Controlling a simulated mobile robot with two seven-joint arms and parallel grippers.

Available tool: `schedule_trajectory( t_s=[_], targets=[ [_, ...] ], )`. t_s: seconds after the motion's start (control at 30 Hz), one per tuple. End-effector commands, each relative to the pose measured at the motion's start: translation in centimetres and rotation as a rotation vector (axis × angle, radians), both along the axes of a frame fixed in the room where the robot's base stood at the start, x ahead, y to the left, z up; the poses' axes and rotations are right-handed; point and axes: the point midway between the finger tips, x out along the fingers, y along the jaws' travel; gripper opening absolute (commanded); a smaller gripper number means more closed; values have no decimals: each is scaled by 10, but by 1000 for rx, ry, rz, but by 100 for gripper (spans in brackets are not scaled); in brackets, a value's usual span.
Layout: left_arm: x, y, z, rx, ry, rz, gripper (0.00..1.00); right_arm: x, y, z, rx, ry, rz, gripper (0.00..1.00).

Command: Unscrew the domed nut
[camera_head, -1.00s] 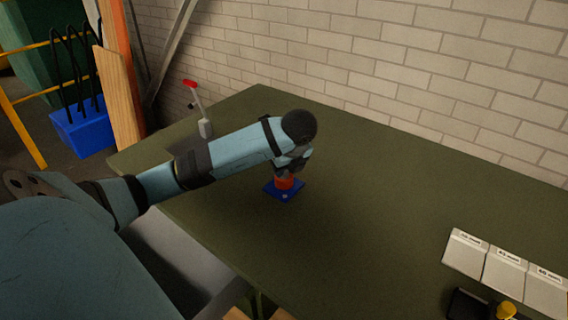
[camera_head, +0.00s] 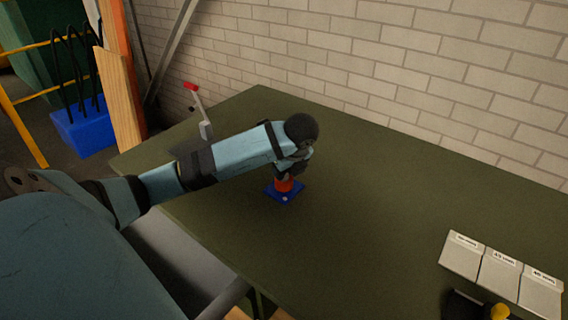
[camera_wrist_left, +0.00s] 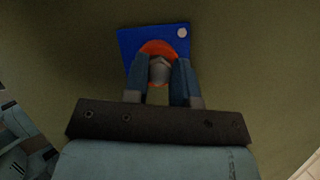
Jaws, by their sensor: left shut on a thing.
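The domed nut (camera_wrist_left: 159,70) shows grey between the fingers of my left gripper (camera_wrist_left: 161,75) in the left wrist view. My left gripper is shut on it. The nut is above an orange-red round base (camera_wrist_left: 155,47), which stands on a blue square plate (camera_wrist_left: 133,41) on the table. In the head view my left gripper (camera_head: 286,174) points down over the red base (camera_head: 284,185) and the blue plate (camera_head: 286,197), and the nut is hidden by the gripper. My right gripper is not in view.
The green table (camera_head: 380,210) is clear around the plate. Several pale labelled boxes (camera_head: 499,273) and a dark thing with a yellow knob (camera_head: 499,312) are at the lower right. A red-handled lever (camera_head: 198,105) stands at the table's far left edge. A brick wall (camera_head: 400,70) is behind.

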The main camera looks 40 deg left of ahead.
Motion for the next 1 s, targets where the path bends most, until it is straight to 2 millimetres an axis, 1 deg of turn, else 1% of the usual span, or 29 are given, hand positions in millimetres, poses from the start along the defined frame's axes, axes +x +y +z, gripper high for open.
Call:
schedule_trajectory(
  t_s=[0.03, 0.2, 0.53, 0.8, 1.0],
  targets=[
    [0, 0, 4, 0, 1, 20, 0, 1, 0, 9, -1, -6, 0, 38],
    [0, 0, 4, -1, 0, 86, 0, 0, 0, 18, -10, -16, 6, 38],
    [0, 0, 4, 0, 0, 214, 0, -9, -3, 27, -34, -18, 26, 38],
    [0, 0, 3, 0, 1, 315, 0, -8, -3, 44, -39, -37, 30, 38],
    [0, 0, 1, 1, -1, 350, 0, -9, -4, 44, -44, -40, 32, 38]
  ],
)
